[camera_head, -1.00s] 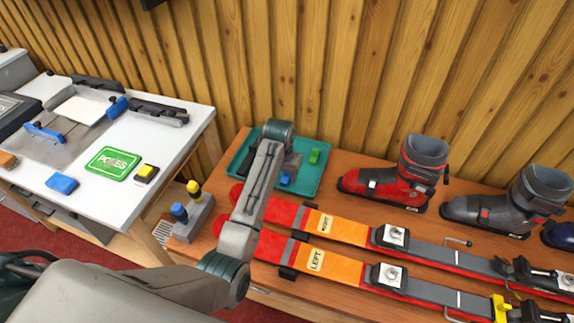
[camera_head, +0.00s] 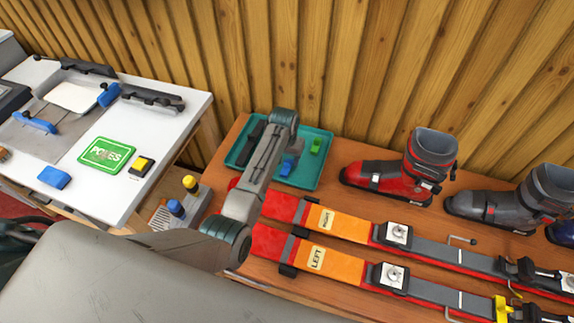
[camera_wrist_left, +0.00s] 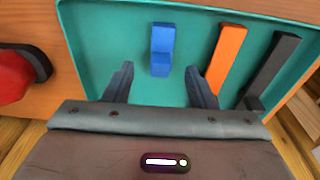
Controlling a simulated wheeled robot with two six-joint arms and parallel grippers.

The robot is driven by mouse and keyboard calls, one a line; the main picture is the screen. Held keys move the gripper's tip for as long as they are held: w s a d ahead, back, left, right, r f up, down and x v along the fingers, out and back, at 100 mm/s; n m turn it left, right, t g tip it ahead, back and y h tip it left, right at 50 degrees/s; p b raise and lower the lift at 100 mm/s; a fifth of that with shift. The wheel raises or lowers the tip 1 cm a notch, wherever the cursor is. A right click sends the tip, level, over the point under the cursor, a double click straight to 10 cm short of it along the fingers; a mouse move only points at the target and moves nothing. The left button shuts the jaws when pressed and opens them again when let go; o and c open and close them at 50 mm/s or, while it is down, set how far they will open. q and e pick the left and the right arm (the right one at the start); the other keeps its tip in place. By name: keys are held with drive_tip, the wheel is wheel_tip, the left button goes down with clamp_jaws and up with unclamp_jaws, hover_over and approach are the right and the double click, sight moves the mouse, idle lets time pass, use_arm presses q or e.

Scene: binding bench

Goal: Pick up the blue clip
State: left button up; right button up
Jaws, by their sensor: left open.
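The blue clip (camera_head: 287,168) lies in the teal tray (camera_head: 304,184) on the wooden bench, partly behind my left arm in the head view. In the left wrist view the blue clip (camera_wrist_left: 161,46) is upper centre, in line with the gap between my left fingers. My left gripper (camera_wrist_left: 159,77) is open and empty over the tray, one finger to each side of the clip's line. I cannot tell its height above the clip. My right gripper is not in view.
An orange piece (camera_wrist_left: 230,55) and a dark piece (camera_wrist_left: 274,65) lie right of the clip in the wrist view. A green clip (camera_head: 316,146) is in the tray. Two skis (camera_head: 335,225) lie in front; a red boot (camera_head: 400,170) stands to the right. A wooden wall (camera_head: 310,65) rises behind.

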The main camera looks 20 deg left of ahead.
sight(287, 162)
use_arm(q)
drive_tip(key=shift+w+a+f, duration=0.1)
drive_tip(key=shift+w+f, duration=0.05)
drive_tip(key=shift+f, duration=0.75)
drive_tip(key=shift+w+f, duration=0.15)
drive_tip(key=shift+f, duration=0.75)
drive_tip(key=c, duration=1.1)
